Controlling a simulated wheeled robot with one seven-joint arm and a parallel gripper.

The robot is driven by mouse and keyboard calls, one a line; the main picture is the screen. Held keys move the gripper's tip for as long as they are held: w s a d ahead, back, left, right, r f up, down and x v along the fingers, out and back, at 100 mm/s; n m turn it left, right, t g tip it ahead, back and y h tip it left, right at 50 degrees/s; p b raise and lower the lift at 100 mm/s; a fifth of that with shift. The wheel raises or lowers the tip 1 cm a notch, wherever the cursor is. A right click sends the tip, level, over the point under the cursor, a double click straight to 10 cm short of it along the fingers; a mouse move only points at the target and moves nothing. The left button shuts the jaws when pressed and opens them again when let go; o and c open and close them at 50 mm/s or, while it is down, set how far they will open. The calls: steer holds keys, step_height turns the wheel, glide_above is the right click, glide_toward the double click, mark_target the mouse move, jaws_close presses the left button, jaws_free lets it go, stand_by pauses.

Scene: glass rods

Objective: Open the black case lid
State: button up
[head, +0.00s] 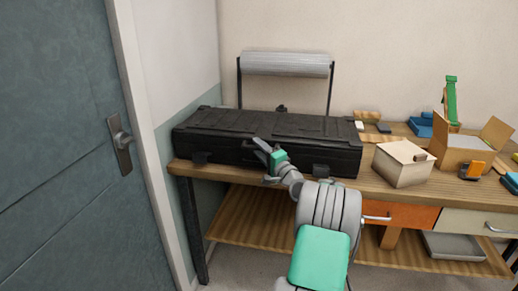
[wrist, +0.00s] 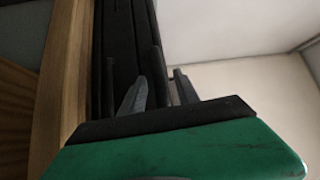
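The long black case (head: 230,125) lies on the left part of the wooden workbench, with its lid down. It has ribs on top and dark latches on its front face. My gripper (head: 266,150) is at the middle of the case's front. In the wrist view the black case (wrist: 120,60) runs up the picture beside the two grey fingers (wrist: 158,92). I cannot tell whether a fingertip touches the lid; the contact spot is partly hidden by the fingers.
A closed cardboard box (head: 402,165) and an open one (head: 462,152) stand right of the case on the workbench (head: 455,190). A paper roll on a stand (head: 287,65) is behind the case. A blue-grey door (head: 60,150) is at the left.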

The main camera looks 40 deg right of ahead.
steer(key=shift+w, duration=0.25)
steer(key=shift+c, duration=0.6)
jaws_close()
stand_by(0.7)
